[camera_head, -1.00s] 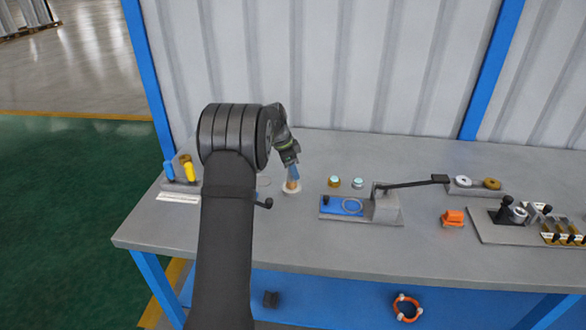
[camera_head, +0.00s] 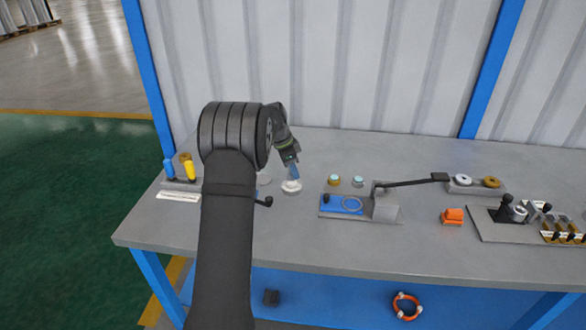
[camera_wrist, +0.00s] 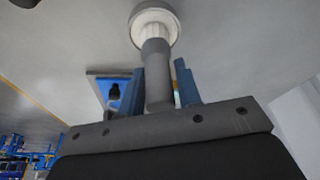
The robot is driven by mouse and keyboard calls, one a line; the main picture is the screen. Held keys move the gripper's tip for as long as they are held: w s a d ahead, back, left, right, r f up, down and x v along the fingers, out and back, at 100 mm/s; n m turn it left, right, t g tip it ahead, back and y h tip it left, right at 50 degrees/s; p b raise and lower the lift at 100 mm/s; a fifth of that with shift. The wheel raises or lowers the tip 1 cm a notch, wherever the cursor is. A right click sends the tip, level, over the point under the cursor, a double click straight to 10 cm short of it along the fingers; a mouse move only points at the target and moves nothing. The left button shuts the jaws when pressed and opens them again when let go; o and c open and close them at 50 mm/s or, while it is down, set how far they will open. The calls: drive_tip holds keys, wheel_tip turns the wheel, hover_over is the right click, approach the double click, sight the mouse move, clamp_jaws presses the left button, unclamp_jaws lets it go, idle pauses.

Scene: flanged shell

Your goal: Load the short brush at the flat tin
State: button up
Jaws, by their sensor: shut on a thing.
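In the wrist view, my gripper (camera_wrist: 160,92) has its blue fingers shut on the grey handle of the short brush (camera_wrist: 157,75). The brush's pale, ridged lower end points at a round, low, whitish tin (camera_wrist: 165,13). This end overlaps the tin, but I cannot tell whether it touches or is inside. In the head view, my gripper (camera_head: 292,172) is just above the same pale tin (camera_head: 291,187) on the bench. The brush is hard to make out there. I cannot tell from its look whether this is the flat tin.
A pale disc (camera_head: 264,180) lies left of the tin, partly behind my arm. Two small round jars (camera_head: 346,181) and a blue-plated fixture with a lever (camera_head: 345,205) stand to the right. An orange block (camera_head: 453,216) lies farther right. Blue and yellow upright pieces (camera_head: 179,170) stand at left.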

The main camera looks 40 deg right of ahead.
idle(0.3)
drive_tip(key=shift+r, duration=3.45)
